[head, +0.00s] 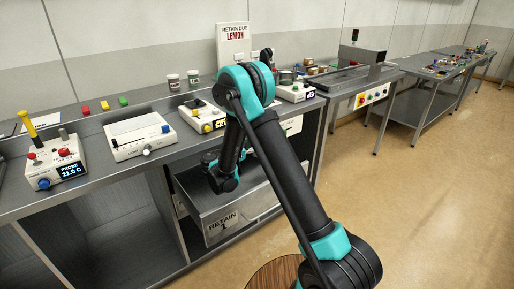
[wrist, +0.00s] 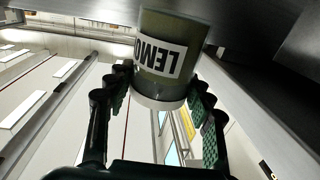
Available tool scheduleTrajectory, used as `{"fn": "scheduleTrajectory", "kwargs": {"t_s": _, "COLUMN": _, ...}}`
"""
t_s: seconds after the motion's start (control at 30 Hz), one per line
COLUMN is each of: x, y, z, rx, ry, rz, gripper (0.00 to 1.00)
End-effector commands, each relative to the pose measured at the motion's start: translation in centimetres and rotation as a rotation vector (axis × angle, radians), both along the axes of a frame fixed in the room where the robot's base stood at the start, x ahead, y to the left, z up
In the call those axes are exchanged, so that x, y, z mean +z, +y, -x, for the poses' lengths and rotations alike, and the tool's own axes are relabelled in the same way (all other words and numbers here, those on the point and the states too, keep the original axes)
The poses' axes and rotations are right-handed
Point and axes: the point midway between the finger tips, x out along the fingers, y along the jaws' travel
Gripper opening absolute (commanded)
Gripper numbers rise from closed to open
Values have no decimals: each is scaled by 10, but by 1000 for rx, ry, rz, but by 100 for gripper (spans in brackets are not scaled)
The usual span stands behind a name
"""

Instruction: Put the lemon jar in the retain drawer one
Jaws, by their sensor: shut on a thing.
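The lemon jar (wrist: 168,60), olive-green with a white LEMON label and a pale end, sits between the fingers of my gripper (wrist: 158,98) in the wrist view. The label reads upside down there. My gripper is shut on the jar. In the head view my gripper (head: 222,178) is low, at the open retain drawer one (head: 224,224), whose front is labelled RETAIN 1. My arm and wrist hide the jar in the head view, so I cannot tell whether it touches the drawer floor.
The grey bench (head: 100,195) rises behind and left of the drawer. A RETAIN DUE LEMON sign (head: 235,42) stands at the back. Open floor (head: 420,180) lies right.

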Motion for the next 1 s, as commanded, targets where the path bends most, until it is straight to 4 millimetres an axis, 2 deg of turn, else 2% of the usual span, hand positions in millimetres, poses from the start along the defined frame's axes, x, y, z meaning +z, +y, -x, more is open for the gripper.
{"fn": "scheduleTrajectory", "kwargs": {"t_s": 0.2, "x": -26, "y": 0, "z": 0, "rx": 0, "ry": -1, "rz": 1, "gripper": 17}}
{"fn": "scheduleTrajectory", "kwargs": {"t_s": 1.0, "x": -39, "y": 0, "z": 0, "rx": 0, "ry": 0, "rz": 0, "gripper": 17}}
